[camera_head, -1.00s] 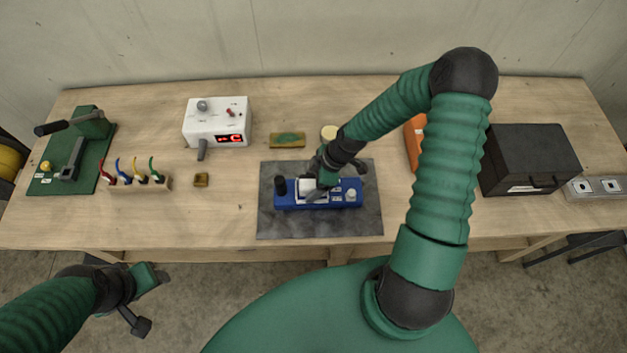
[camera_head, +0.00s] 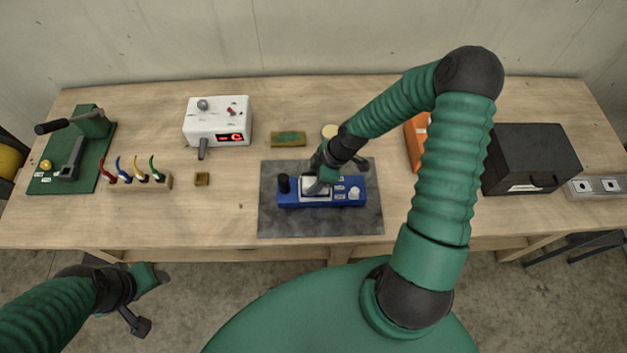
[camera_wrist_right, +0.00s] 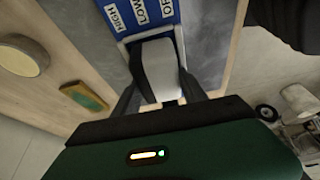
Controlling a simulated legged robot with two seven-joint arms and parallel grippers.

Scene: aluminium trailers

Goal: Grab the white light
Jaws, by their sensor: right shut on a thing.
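The white light (camera_wrist_right: 160,68) shows in the right wrist view as a pale block between my right fingers. In the head view the light (camera_head: 309,188) sits at the blue box (camera_head: 334,202), partly hidden by my gripper. My right gripper (camera_head: 318,181) is shut on it from above; its dark fingers (camera_wrist_right: 158,92) flank the block in the wrist view. Labels HIGH, LOW and OFF are on the blue box beside it. My left gripper (camera_head: 147,298) is open and empty, off the table's front edge at lower left.
The blue box is on a dark grey mat (camera_head: 280,227), with a black knob (camera_head: 283,183) and a white knob (camera_head: 354,192). A white box with a red display (camera_head: 217,122), a green-topped sponge (camera_head: 288,138), a round pale disc (camera_head: 329,131) and a black case (camera_head: 532,158) stand around.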

